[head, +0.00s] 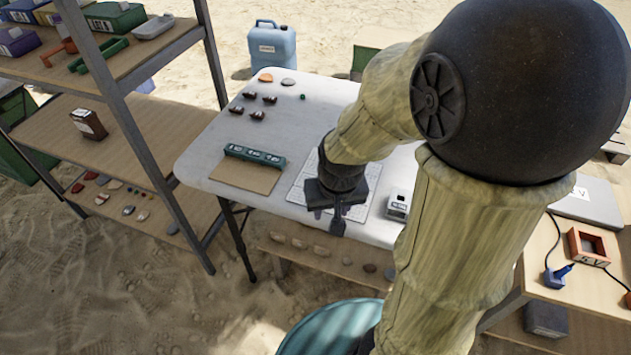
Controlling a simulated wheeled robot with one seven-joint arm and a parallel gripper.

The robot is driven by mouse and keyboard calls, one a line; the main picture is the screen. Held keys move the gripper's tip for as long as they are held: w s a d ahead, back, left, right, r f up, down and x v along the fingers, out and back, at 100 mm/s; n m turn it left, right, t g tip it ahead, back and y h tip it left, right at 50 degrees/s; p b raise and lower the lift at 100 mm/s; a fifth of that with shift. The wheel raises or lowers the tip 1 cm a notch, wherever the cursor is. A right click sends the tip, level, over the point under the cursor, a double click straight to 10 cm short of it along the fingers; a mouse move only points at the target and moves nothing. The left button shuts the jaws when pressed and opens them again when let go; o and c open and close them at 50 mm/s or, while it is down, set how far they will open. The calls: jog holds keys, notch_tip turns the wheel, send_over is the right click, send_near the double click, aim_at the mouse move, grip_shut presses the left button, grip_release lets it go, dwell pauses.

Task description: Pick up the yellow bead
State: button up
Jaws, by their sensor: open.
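I cannot make out a yellow bead in the head view; my arm hides part of the white table (213,150). A tiny dark green bead (303,97) lies at the table's far side. An orange piece (265,77) and a grey piece (289,81) lie near the far edge, with several dark brown small items (250,95) in front of them. My gripper (328,217) is open and points down over the near part of the table, by the gridded white sheet (358,212). Nothing shows between its fingers.
A green labelled block (255,155) stands behind a tan board (240,177) on the table. Metal-framed shelves (135,120) stand left, a blue jerrycan (272,48) behind, and a wooden side table (540,285) right.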

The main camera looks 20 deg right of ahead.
jog(key=w+r+m+g+p, duration=0.2)
jog(key=w+r+m+p, duration=0.5)
jog(key=w+r+p, duration=0.5)
jog(key=shift+w+r+p, duration=0.15)
jog(key=shift+w+p, duration=0.1)
jog(key=shift+p, duration=0.35)
notch_tip(320, 180, down, 12)
jog(key=shift+f, duration=0.25)
jog(key=f, duration=0.5)
jog(key=shift+w+d, duration=0.2)
jog(key=shift+w, duration=0.05)
